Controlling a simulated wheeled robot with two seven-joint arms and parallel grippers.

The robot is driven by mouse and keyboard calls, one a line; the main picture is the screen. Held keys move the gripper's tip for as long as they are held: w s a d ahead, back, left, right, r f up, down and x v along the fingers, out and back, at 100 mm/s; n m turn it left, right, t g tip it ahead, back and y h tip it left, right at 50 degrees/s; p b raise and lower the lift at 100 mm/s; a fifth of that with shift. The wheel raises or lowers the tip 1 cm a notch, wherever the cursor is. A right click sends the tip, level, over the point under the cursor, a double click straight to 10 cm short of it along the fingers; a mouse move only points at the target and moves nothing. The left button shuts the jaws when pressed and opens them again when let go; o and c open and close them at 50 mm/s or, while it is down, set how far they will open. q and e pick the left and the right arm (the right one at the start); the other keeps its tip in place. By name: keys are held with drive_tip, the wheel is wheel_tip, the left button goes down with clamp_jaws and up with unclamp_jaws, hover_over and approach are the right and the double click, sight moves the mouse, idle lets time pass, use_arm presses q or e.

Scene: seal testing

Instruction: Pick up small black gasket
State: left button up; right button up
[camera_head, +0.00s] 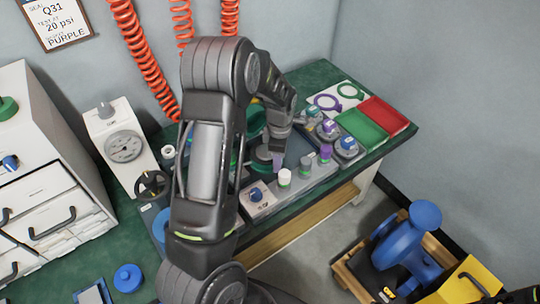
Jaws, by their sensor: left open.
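My left arm rises through the middle of the head view and bends down to the right. My left gripper (277,160) is over the grey test fixture (322,168) on the green bench, and its jaws are open. A dark round part (262,157) lies close to the gripper's left side; I cannot tell whether it is the small black gasket. My arm hides part of the bench behind it.
A purple ring (327,102) and a green ring (350,90) lie on a white board at the back right. Beside it are a green tray (362,130) and a red tray (384,114). A gauge (124,146) and several knobs stand nearby. A wall sign (59,22) reads Q31, 20 psi, PURPLE.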

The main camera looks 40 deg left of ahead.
idle(0.4)
use_arm(q)
clamp_jaws()
idle(0.4)
